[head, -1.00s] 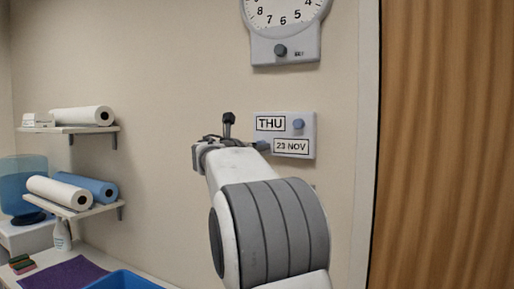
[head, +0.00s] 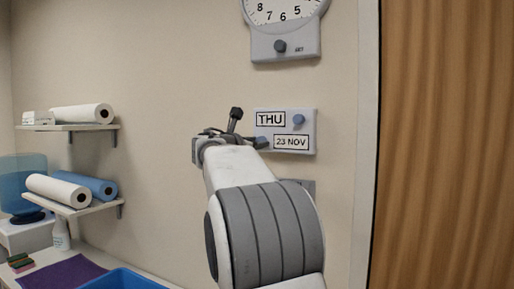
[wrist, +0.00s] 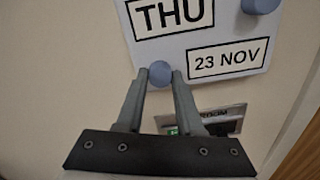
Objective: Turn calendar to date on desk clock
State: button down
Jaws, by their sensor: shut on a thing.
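A pale calendar panel (head: 309,128) is on the wall and reads "THU" (head: 270,119) above "23 NOV" (head: 291,142). An upper blue knob (head: 299,119) is right of "THU"; it shows partly in the wrist view (wrist: 262,4). A lower blue knob (wrist: 160,70) is left of "23 NOV". My gripper (wrist: 163,76) is shut on this lower knob, one finger on each side. In the head view my gripper (head: 262,142) reaches the panel's lower left, and my arm hides part of the wall below.
A round clock (head: 285,12) with a dark knob (head: 280,46) hangs above the calendar. A small plate with a display (wrist: 215,121) is below it. A wooden door (head: 450,140) is at right. Shelves with rolls (head: 82,114) are at left, above a blue bin (head: 122,279).

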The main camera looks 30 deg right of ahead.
jog(key=m+b, duration=0.9)
jog(key=m, duration=1.1)
jog(key=shift+r+m, duration=0.1)
jog(key=shift+m, duration=0.3)
jog(key=c, duration=0.5)
grip_release()
jog(key=shift+c, duration=0.2)
jog(key=shift+a, duration=0.1)
jog(key=b+v, duration=0.5)
jog(key=v, duration=1.2)
jog(key=shift+s, duration=0.15)
